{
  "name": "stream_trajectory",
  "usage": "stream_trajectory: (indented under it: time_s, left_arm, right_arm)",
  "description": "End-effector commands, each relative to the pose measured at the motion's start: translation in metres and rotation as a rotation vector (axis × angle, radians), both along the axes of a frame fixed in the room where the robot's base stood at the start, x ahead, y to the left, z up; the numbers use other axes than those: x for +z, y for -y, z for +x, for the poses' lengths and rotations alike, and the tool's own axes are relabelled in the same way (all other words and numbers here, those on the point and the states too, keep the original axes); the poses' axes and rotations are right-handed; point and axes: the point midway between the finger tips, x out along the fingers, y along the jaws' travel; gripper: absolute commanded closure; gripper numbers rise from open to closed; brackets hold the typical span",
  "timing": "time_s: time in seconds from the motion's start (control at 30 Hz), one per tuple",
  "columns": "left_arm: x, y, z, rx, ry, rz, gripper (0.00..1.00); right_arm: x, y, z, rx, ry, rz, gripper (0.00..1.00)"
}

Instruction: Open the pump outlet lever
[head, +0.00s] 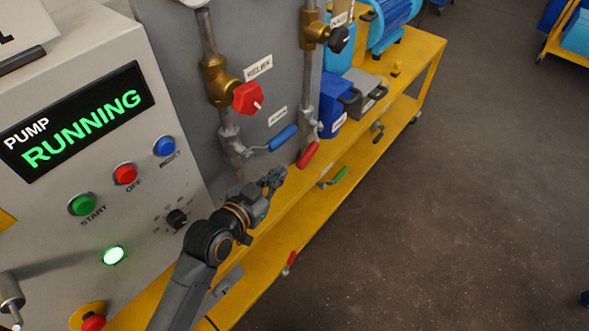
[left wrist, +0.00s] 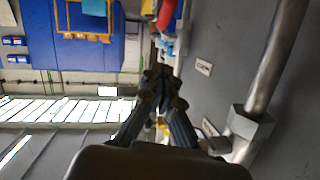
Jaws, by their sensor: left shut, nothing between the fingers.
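A blue-handled lever (head: 284,138) sits on the left pipe's lower valve (head: 231,140). A small label above it is too small to read, so I cannot tell for sure which lever is the pump outlet. A red-handled lever (head: 308,154) is on the right pipe, just right of the blue one. My left gripper (head: 274,177) is shut and empty, below the blue lever and left of the red one, with visible space to both. In the left wrist view its closed fingers (left wrist: 159,76) point past a grey pipe (left wrist: 278,60). My right gripper is not in view.
The panel display (head: 78,122) reads PUMP RUNNING. A red relief knob (head: 247,98) is above the blue lever. A blue box (head: 332,103) stands behind.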

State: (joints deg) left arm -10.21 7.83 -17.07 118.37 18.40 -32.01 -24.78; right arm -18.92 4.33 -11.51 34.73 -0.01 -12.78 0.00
Motion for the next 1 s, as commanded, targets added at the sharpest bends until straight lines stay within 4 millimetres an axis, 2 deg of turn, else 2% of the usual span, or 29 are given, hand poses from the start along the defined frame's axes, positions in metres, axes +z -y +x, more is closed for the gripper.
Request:
stream_trajectory:
  time_s: [0.17, 0.3, 0.37, 0.53, 0.7, 0.8, 1.0]
  left_arm:
    - [0.0, 0.006, 0.009, -0.01, -0.021, -0.008, 1.0]
    - [-0.005, 0.016, 0.027, -0.009, -0.021, -0.008, 1.0]
    - [-0.008, 0.021, 0.038, -0.008, -0.021, -0.008, 1.0]
    - [-0.017, 0.037, 0.067, -0.01, -0.02, -0.007, 1.0]
    - [-0.031, 0.048, 0.09, -0.009, -0.023, -0.005, 1.0]
    - [-0.044, 0.049, 0.096, -0.009, -0.022, -0.004, 1.0]
    - [-0.057, 0.051, 0.104, -0.009, -0.02, -0.004, 1.0]
  right_arm:
    - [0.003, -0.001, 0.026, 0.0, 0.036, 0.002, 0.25]
    - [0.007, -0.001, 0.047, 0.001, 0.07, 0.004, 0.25]
    - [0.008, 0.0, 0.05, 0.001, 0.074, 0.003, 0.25]
    - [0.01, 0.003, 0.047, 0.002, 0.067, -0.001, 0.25]
    - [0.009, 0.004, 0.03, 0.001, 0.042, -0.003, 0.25]
    - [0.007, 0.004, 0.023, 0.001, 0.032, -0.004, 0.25]
    - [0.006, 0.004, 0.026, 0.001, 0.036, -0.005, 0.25]
